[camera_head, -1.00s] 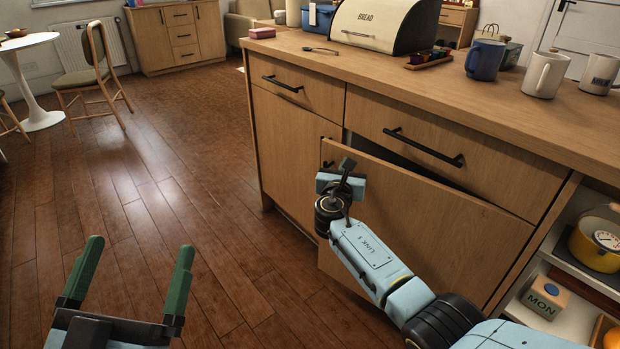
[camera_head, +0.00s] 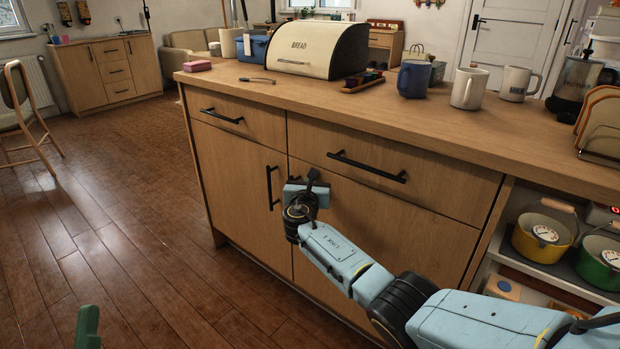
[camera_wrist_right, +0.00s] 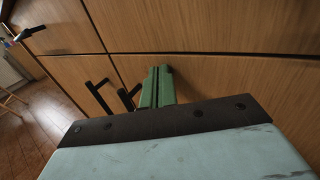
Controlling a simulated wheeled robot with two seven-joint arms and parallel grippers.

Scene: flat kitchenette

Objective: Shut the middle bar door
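The middle bar door (camera_head: 400,235) is the wooden door under the wide drawer, right of the left door (camera_head: 240,180). It looks flush with the counter front, with no dark gap along its top edge. My right gripper (camera_head: 312,182) is at the door's upper left corner and hides its handle in the head view. In the right wrist view my right gripper's green fingers (camera_wrist_right: 158,87) are together against or very near the door, beside its black handle (camera_wrist_right: 129,97), not around it. One finger of my left gripper (camera_head: 87,328) shows at the bottom left, away from the counter.
The wide drawer (camera_head: 390,155) above the door is closed. An open shelf with pots (camera_head: 545,236) is at the right. The counter top holds a bread box (camera_head: 318,50) and mugs (camera_head: 468,88). The wooden floor (camera_head: 120,240) at left is clear.

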